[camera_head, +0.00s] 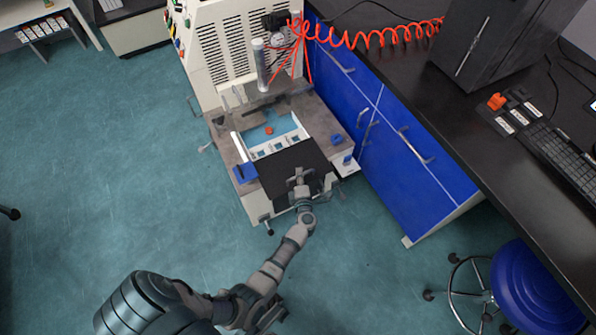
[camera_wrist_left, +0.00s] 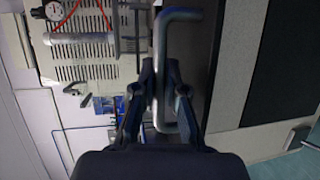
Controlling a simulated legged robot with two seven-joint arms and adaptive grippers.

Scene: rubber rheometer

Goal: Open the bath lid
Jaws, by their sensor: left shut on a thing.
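The bath lid (camera_head: 282,168) is a black panel at the front of the rheometer in the head view. Behind it, the white bath interior (camera_head: 275,137) shows uncovered. My left gripper (camera_head: 299,181) is at the lid's front right part. In the left wrist view, my left gripper (camera_wrist_left: 160,88) is shut on a grey metal bar handle (camera_wrist_left: 163,45), with a finger on each side of it. The lid's exact tilt is hard to tell. My right gripper is not in view.
The rheometer's white body (camera_head: 245,50) stands behind the bath. Blue cabinets (camera_head: 375,125) under a black worktop (camera_head: 480,140) are close on the right. A blue stool (camera_head: 535,290) stands at the lower right.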

